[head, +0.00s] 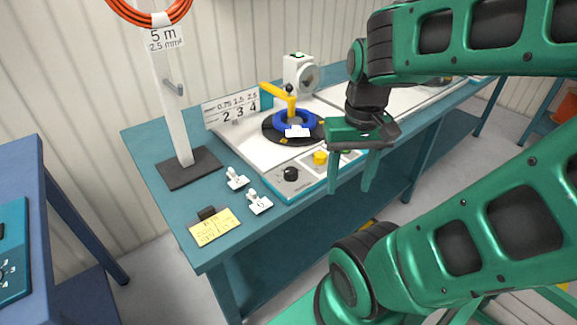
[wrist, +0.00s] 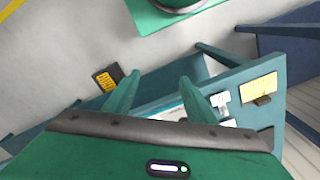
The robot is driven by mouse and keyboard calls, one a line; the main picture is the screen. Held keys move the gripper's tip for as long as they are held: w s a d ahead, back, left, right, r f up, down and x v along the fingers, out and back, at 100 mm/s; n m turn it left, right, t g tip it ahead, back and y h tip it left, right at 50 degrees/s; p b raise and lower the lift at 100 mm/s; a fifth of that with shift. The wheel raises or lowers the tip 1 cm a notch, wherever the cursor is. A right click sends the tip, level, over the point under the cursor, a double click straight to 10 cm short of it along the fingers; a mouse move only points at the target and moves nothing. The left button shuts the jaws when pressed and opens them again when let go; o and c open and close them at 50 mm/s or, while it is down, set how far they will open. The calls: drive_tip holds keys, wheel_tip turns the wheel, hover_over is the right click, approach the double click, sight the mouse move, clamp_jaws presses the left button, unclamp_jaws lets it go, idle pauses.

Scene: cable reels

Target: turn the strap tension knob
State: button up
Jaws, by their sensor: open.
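A small black knob (head: 290,174) sits at the front left corner of the white machine panel (head: 255,150) on the teal bench. Its label is too small to read, so I cannot be sure it is the strap tension knob. A yellow button (head: 320,157) is to its right. My green gripper (head: 350,188) is open and empty, fingers pointing down, right of the knob and apart from it, at the bench's front edge. In the wrist view my gripper (wrist: 158,80) points past the bench edge; the knob cannot be made out there.
A blue reel (head: 309,121) with a yellow crank (head: 280,92) stands on the panel. White clips (head: 237,179) and a yellow card (head: 214,228) lie at the bench's left. A post (head: 172,100) carries an orange cable (head: 150,14).

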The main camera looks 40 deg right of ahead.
drive_tip(key=w+r+n, duration=0.1)
drive_tip(key=w+n, duration=0.1)
drive_tip(key=w, duration=0.9)
drive_tip(key=n, duration=0.3)
hover_over(291, 170)
wheel_tip(291, 170, down, 2)
wheel_tip(291, 170, down, 10)
drive_tip(key=shift+r, duration=0.15)
drive_tip(key=shift+w, duration=0.1)
